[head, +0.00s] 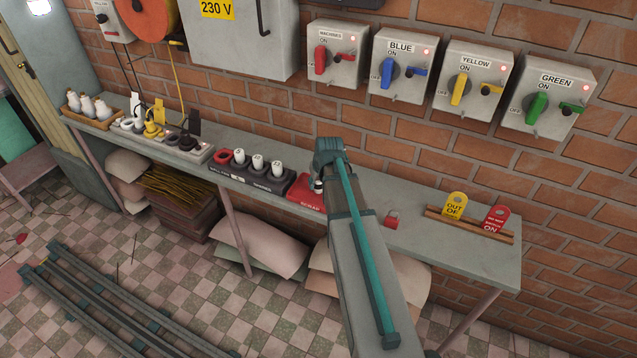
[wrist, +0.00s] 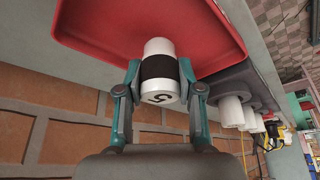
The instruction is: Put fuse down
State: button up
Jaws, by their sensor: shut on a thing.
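My gripper (wrist: 160,100) is shut on a white fuse (wrist: 160,47) with a black band and a number on its end. The wrist view shows the fuse between both fingers, over the red scrap tray (wrist: 85,22). I cannot tell whether the fuse touches the tray floor. In the head view the fuse (head: 318,186) shows only in part beside my arm, at the red tray (head: 302,195) labelled SCRAP. My arm hides the right part of the tray.
A dark fuse block (head: 225,175) with several white fuses stands left of the tray. A red padlock (head: 391,220) and a wooden rack (head: 470,225) with yellow and red tags are to the right. Switch boxes (head: 402,67) hang on the brick wall above the shelf.

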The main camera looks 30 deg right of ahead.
jog(key=shift+f, duration=0.55)
jog(key=shift+f, duration=0.4)
jog(key=o, duration=1.2)
jog(key=shift+c, duration=0.2)
jog(key=shift+r, duration=0.1)
jog(key=shift+r, duration=0.45)
jog(key=b+v, duration=0.2)
jog(key=v, duration=0.9)
jog(key=shift+s+r, duration=0.15)
jog(key=shift+r, duration=0.2)
